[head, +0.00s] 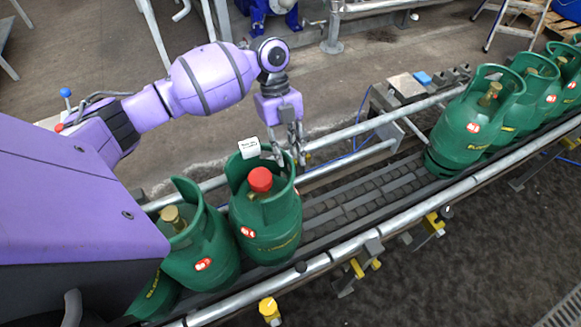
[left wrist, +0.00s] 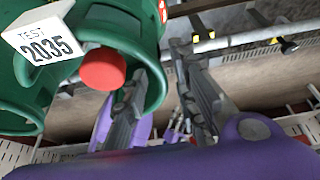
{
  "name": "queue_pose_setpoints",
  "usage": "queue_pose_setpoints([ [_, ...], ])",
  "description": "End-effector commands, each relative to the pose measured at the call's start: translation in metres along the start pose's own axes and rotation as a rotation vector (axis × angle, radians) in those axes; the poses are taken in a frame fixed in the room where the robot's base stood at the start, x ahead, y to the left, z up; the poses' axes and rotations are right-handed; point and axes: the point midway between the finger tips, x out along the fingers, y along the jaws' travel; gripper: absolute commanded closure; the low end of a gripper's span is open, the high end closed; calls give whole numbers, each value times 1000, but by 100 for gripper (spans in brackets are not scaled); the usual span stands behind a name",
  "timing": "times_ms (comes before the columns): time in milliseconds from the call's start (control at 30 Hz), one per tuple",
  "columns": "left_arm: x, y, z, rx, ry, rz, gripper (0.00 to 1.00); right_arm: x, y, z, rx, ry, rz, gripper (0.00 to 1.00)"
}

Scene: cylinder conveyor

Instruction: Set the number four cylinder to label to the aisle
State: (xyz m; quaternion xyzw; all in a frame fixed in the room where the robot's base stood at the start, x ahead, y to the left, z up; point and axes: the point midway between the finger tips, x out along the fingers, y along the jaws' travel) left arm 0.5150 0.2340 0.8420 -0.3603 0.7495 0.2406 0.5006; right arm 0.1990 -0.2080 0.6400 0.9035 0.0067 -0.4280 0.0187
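A green gas cylinder with a red cap (head: 270,228) stands upright on the conveyor. Its red-and-white label (head: 247,232) faces the near left; the number is too small to read surely. A white tag reading "TEST 2035" (left wrist: 45,44) sits on its collar, and the red cap (left wrist: 102,69) shows beside it in the left wrist view. My left gripper (head: 289,155) is at the right side of the collar, fingers pointing down and apart. In the left wrist view my left gripper (left wrist: 165,95) has part of the collar between its fingers; contact is unclear. My right gripper is out of view.
Another green cylinder (head: 205,240) stands close on the left, with one more partly hidden behind my body. Several cylinders (head: 465,130) stand at the right end. The conveyor (head: 360,190) is empty between, with metal rails (head: 400,224) along both sides.

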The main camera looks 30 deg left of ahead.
Motion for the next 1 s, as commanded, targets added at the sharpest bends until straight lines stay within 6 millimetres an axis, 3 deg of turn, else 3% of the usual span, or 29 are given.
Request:
queue_pose_setpoints([
  [100, -24, 0, 0, 0, -2, -1, 74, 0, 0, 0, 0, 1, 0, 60],
  [300, -47, 0, 0, -1, 1, 0, 74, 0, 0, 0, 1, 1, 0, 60],
  [1000, -51, 0, 0, 0, 2, 1, 74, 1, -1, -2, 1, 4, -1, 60],
])
